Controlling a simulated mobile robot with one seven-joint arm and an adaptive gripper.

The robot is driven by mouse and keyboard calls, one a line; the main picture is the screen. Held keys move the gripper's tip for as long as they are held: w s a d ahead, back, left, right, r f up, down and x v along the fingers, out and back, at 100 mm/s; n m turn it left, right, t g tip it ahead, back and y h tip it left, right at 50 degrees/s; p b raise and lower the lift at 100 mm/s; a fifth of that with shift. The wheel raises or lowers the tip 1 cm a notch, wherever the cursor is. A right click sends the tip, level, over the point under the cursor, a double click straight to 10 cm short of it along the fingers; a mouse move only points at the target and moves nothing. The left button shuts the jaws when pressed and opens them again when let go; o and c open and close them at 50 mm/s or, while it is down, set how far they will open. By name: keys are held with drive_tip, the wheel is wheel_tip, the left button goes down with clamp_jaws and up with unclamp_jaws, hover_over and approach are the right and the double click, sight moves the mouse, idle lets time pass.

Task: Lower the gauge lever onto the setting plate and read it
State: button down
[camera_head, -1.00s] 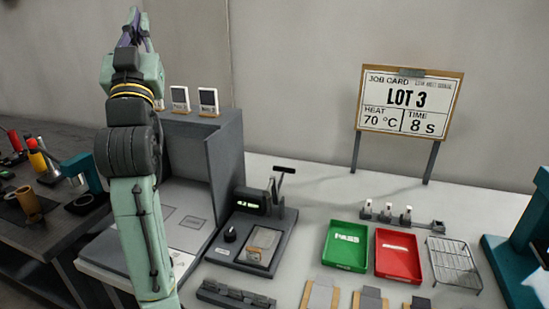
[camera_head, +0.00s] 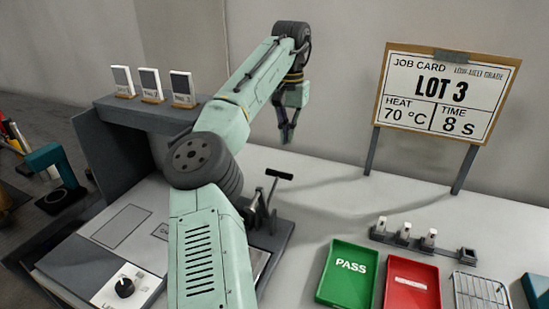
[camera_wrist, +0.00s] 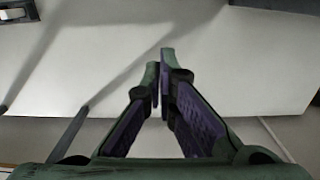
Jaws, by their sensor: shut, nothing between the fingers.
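The gauge lever (camera_head: 279,174), a dark T-shaped handle, stands raised on the gauge's dark base (camera_head: 275,245) in the head view. My arm covers the gauge's left part, including its display. The setting plate cannot be made out; my arm hides most of the place in front of the lever. My gripper (camera_head: 287,134) hangs pointing down, above and behind the lever, near the wall and apart from the lever. Its fingers are shut and empty. In the wrist view the closed fingertips (camera_wrist: 164,62) are over bare bench, with no lever visible.
A job card (camera_head: 440,92) reading LOT 3, 70 °C, 8 s stands at the back. Green PASS tray (camera_head: 347,300), red tray (camera_head: 411,300), wire rack (camera_head: 482,292) and sample holder (camera_head: 425,243) lie right. A grey hood (camera_head: 150,115) stands left. The bench's back middle is clear.

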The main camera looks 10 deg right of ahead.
drive_tip(key=s+a+f+p, duration=0.2)
drive_tip(key=s+f, duration=0.1)
drive_tip(key=f, duration=0.4)
drive_tip(key=shift+a, duration=0.2)
idle(0.3)
drive_tip(key=shift+s+f+b, duration=0.2)
drive_tip(key=shift+b, duration=0.45)
drive_tip(key=shift+r+t+h+b, duration=0.2)
drive_tip(key=shift+t+h+b, duration=0.1)
